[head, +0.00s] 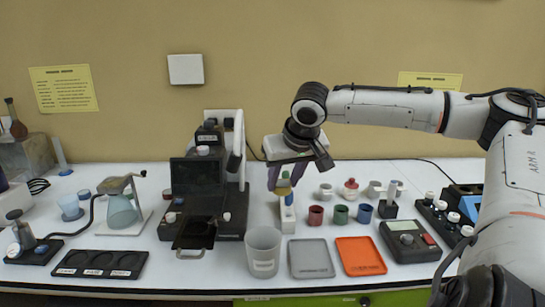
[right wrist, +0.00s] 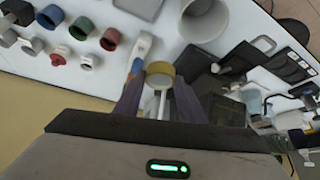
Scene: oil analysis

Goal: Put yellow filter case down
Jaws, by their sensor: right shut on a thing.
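The yellow filter case (head: 285,175) is small and round and sits between the fingers of my right gripper (head: 281,184) in the head view. The right wrist view shows its yellow rim (right wrist: 160,68) at the fingertips of the right gripper (right wrist: 159,92), with a pale stem behind it. The right gripper is shut on it. A white upright holder with a blue part (head: 287,214) stands just below the gripper in the head view. Whether the case touches it I cannot tell. My left gripper is not in view.
Red (head: 315,215), green (head: 341,214) and blue (head: 366,213) cups stand to the right. A clear beaker (head: 263,252), a grey tray (head: 311,259) and an orange tray (head: 361,256) are in front.

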